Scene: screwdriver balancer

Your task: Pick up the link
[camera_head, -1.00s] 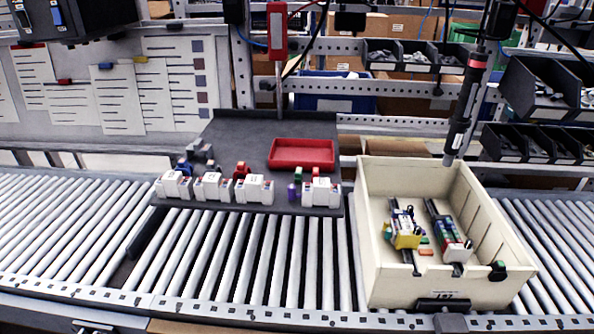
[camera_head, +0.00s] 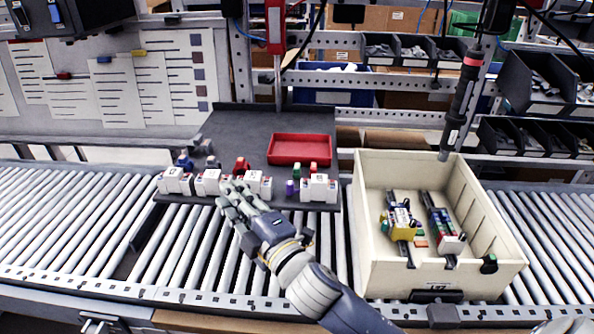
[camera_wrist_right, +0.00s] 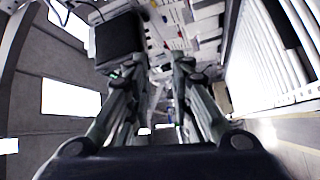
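I cannot tell which piece is the link. On the dark tray (camera_head: 235,128) stand white blocks (camera_head: 175,182) in a row, one more at the right (camera_head: 319,189). Small coloured pieces stand around them: blue (camera_head: 184,163), red (camera_head: 241,163), green (camera_head: 297,170) and purple (camera_head: 290,188). My right gripper (camera_head: 231,192) is over the tray's front edge, its fingers hiding part of the middle white blocks. In the right wrist view its fingers (camera_wrist_right: 158,70) are spread apart with nothing seen held between them. My left gripper is not in view.
A red bin (camera_head: 299,149) lies at the tray's back right. A cream crate (camera_head: 370,215) with assembled rails stands at the right on the roller conveyor (camera_head: 60,225). A hanging screwdriver (camera_head: 462,100) is above the crate's back. Rollers left of the tray are clear.

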